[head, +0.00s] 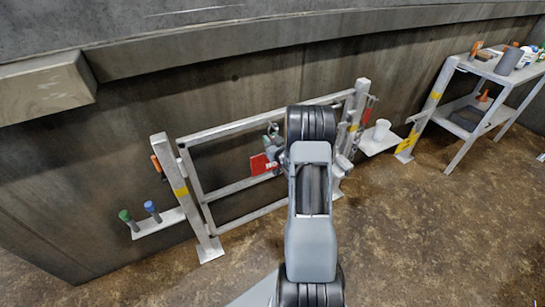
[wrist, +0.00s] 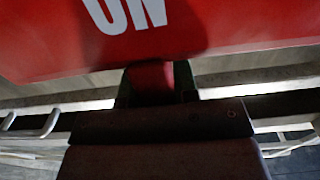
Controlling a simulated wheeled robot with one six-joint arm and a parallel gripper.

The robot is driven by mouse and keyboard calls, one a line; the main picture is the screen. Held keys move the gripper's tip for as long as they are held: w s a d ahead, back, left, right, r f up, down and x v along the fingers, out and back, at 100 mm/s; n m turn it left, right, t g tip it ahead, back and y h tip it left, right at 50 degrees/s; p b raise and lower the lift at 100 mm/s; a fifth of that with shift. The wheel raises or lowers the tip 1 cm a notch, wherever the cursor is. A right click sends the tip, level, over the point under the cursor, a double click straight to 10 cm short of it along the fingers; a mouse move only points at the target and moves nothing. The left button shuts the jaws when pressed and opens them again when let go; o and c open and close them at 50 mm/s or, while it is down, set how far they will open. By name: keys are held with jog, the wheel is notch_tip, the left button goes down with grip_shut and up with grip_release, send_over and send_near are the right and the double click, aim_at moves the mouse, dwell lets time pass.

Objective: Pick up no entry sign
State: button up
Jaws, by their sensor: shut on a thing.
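The no entry sign (head: 261,163) is a small red panel with white marking, in front of the grey metal frame left of my arm in the head view. In the wrist view the red sign (wrist: 225,30) fills the top, with large white letters cut off by the edge. My gripper (wrist: 153,88) is shut on a narrow red part at the sign's lower edge. In the head view my arm covers part of the gripper and the area right of the sign. I cannot tell whether the sign touches the frame.
The metal frame (head: 182,187) stands against the concrete wall. A ledge (head: 158,223) at its left holds a green-topped and a blue-topped item. A white cup (head: 382,129) stands on a small shelf at right. A shelf rack (head: 468,127) with bottles stands farther right. The floor in front is clear.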

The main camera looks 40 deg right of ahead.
grip_shut()
jog(key=shift+r, duration=0.1)
